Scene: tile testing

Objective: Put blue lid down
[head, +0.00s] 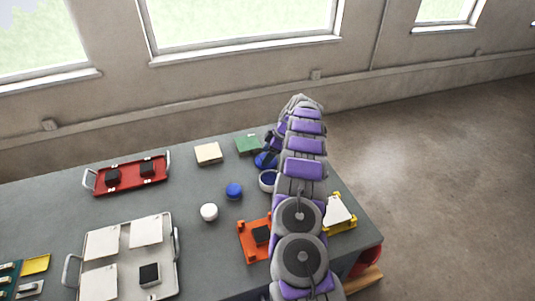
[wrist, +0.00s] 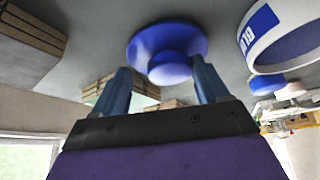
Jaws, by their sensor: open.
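The blue lid (wrist: 168,40) is a round disc with a round knob. In the wrist view, which looks upside down, its disc appears to lie flat against the grey tabletop. My gripper (wrist: 162,82) is open, with one finger on each side of the knob and a visible gap at both. The lid also shows in the head view (head: 264,160), beside my arm. A white container (wrist: 280,35) with a blue label and blue inside stands close to the lid, apart from it. My arm partly covers that container in the head view (head: 264,187).
A green block (head: 248,145) and a wooden block (head: 208,153) lie behind. A blue round piece (head: 234,190) and a white one (head: 209,212) are left of the container. A red tray (head: 130,185) and an orange holder (head: 246,240) also stand on the table (head: 205,260).

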